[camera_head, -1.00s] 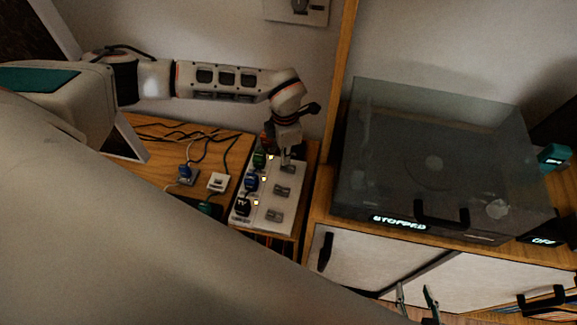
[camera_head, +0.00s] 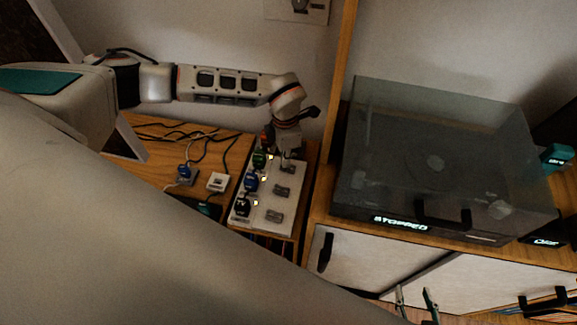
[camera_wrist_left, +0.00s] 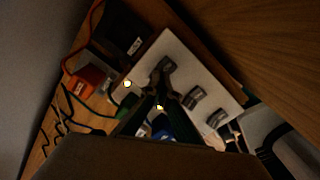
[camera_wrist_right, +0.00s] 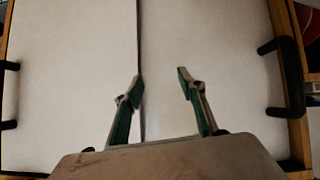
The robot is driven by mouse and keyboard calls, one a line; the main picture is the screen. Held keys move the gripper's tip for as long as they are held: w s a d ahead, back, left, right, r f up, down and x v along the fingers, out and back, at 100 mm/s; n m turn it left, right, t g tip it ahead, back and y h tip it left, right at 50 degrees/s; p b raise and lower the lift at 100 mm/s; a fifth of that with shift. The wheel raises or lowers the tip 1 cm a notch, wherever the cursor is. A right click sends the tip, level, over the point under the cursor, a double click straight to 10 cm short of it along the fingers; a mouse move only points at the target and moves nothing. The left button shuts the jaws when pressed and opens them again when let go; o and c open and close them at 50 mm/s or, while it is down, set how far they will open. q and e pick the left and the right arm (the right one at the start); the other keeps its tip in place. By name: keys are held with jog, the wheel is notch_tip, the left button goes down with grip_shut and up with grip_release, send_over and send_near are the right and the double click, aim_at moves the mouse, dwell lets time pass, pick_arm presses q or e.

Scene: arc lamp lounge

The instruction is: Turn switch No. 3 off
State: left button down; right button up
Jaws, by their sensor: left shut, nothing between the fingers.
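A white power strip (camera_head: 266,214) lies on the wooden desk, with three grey switches and plugs beside them. The far switch (camera_head: 289,168), middle switch (camera_head: 282,190) and near switch (camera_head: 274,216) sit in a row. A small light glows by each. I cannot read switch numbers. My left gripper (camera_head: 286,157) is shut and empty, pointing down at the far end of the strip. In the left wrist view, its fingertips (camera_wrist_left: 167,88) are close to the far switch (camera_wrist_left: 163,68); contact is unclear. My right gripper (camera_wrist_right: 160,78) is open and empty before white cabinet doors.
A turntable under a smoky cover (camera_head: 435,150) stands on the cabinet to the right, its display reading STOPPED. A wooden post (camera_head: 340,70) rises beside the strip. Cables, a blue plug (camera_head: 184,171) and a white adapter (camera_head: 217,182) lie left of the strip.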

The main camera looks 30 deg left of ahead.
pick_arm(q)
jog(key=shift+f, duration=0.7)
pick_arm(e)
jog(key=shift+s+f, duration=0.15)
jog(key=shift+f, duration=0.25)
jog(key=shift+r, duration=0.1)
pick_arm(q)
jog(key=shift+r+p, duration=1.25)
jog(key=shift+r, duration=0.7)
jog(key=shift+r+p, duration=1.35)
jog(key=shift+r, duration=0.3)
pick_arm(e)
notch_tip(320, 180, up, 7)
jog(key=w, duration=0.2)
jog(key=shift+r+t, duration=0.2)
jog(key=shift+t, duration=0.2)
pick_arm(q)
jog(key=shift+f, duration=0.1)
pick_arm(e)
jog(key=shift+w, duration=0.1)
